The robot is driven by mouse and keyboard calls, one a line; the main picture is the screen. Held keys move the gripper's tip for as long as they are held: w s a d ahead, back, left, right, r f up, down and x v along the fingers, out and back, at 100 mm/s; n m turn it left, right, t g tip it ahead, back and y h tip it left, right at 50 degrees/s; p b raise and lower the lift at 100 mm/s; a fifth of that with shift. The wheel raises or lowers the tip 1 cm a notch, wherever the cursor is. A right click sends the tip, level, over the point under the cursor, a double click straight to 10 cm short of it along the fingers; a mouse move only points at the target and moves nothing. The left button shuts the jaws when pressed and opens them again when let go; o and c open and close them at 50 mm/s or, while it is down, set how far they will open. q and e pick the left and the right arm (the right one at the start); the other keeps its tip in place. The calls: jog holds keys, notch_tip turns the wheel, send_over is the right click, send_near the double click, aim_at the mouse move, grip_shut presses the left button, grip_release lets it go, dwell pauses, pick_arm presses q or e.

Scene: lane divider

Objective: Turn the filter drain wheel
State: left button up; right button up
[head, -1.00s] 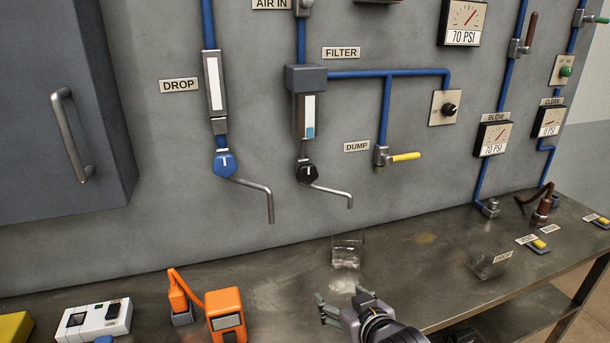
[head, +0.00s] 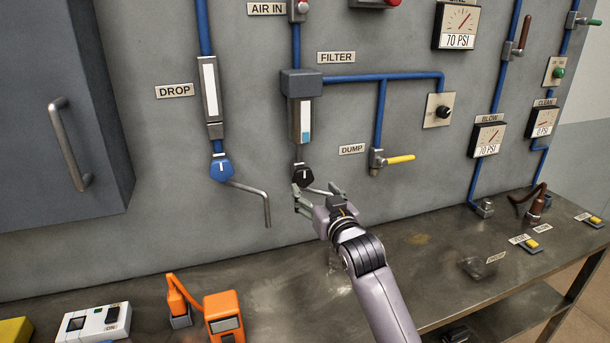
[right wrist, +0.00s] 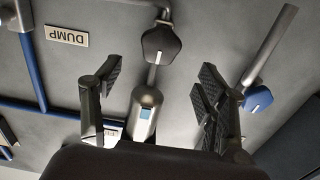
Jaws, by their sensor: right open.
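The filter drain wheel is a small black knob (head: 303,175) with a white mark, under the filter housing (head: 301,83) and its clear bowl (head: 303,120). A grey spout beside it is partly hidden by my right gripper (head: 318,194). That gripper is open and empty, just below and right of the wheel, its fingers pointing toward the wall. In the right wrist view, which is upside down, the black wheel (right wrist: 161,44) shows beyond and between the spread fingers (right wrist: 158,88). I cannot tell whether a finger touches it. My left gripper is not in view.
The blue drop wheel (head: 221,169) with its bent spout (head: 258,194) is left of the filter. The dump valve's yellow lever (head: 400,159) is to the right. Below is a metal bench (head: 440,255) with an orange device (head: 224,316). A grey cabinet (head: 60,100) juts out at left.

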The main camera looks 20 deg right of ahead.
aim_at(304, 178)
jog(key=w+p, duration=0.1)
jog(key=w, duration=0.6)
jog(key=shift+w+a, duration=0.1)
jog(key=shift+w, duration=0.25)
jog(key=c, duration=1.1)
